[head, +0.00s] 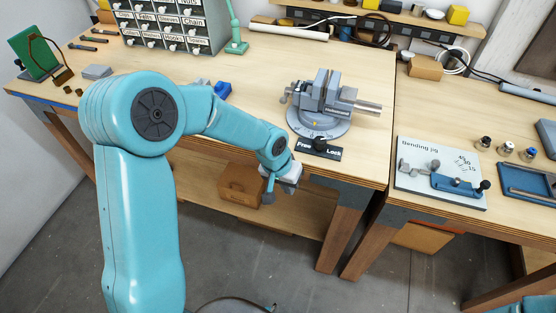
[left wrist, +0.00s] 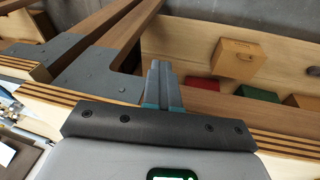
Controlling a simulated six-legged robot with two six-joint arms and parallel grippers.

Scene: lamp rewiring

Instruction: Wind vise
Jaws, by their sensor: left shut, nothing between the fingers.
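The vise is not visible in that view. My right gripper does not show.
A bending jig board (head: 440,172) lies on the right bench beside a blue tray (head: 527,186). A drawer cabinet (head: 172,27) stands at the back left. A cardboard box (head: 240,185) sits on the lower shelf. The bench left of the vise is mostly clear.

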